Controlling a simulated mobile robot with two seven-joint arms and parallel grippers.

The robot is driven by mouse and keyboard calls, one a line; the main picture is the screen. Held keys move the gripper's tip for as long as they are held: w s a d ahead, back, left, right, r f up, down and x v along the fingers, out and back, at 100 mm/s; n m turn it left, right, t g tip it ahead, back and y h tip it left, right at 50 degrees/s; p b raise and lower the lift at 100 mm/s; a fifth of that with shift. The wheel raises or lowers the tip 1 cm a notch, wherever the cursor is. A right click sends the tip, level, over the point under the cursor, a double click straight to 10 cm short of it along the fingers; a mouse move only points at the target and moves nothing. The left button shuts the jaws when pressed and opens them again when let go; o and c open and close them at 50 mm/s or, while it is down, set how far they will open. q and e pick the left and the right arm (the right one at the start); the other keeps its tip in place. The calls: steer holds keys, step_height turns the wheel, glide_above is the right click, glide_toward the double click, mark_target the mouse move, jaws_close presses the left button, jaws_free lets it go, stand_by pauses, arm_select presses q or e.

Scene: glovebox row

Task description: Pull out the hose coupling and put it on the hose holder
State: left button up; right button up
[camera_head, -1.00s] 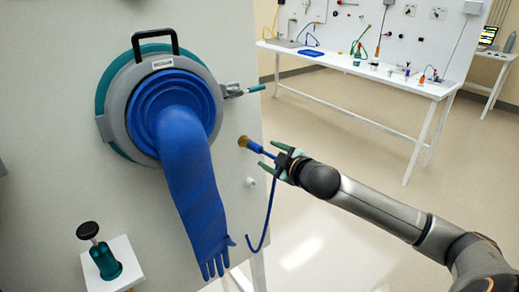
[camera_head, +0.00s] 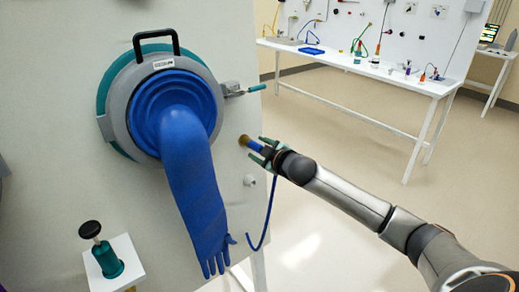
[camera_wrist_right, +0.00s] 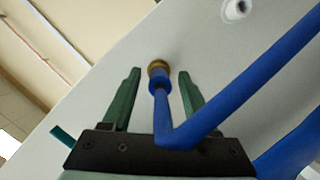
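The blue hose coupling (camera_head: 254,146) sits in a brass fitting (camera_head: 243,140) on the pale panel. In the right wrist view the coupling (camera_wrist_right: 158,84) lies between the fingers of my right gripper (camera_wrist_right: 160,76), with a gap on either side. The gripper, also in the head view (camera_head: 262,147), is open. The blue hose (camera_head: 269,212) hangs down from the coupling and bends across the gripper in the wrist view. A white round peg (camera_head: 250,181), perhaps the hose holder, sticks out of the panel below the fitting; it also shows in the wrist view (camera_wrist_right: 236,9). My left gripper is not in view.
A blue glove (camera_head: 190,190) hangs from a grey and teal port ring (camera_head: 119,112) left of the coupling. A teal-handled clamp (camera_head: 245,91) is above. A black-knobbed teal device (camera_head: 106,262) stands lower left. Free floor lies right; a white bench (camera_head: 390,82) is behind.

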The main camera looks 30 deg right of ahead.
jaws_close()
stand_by(0.8)
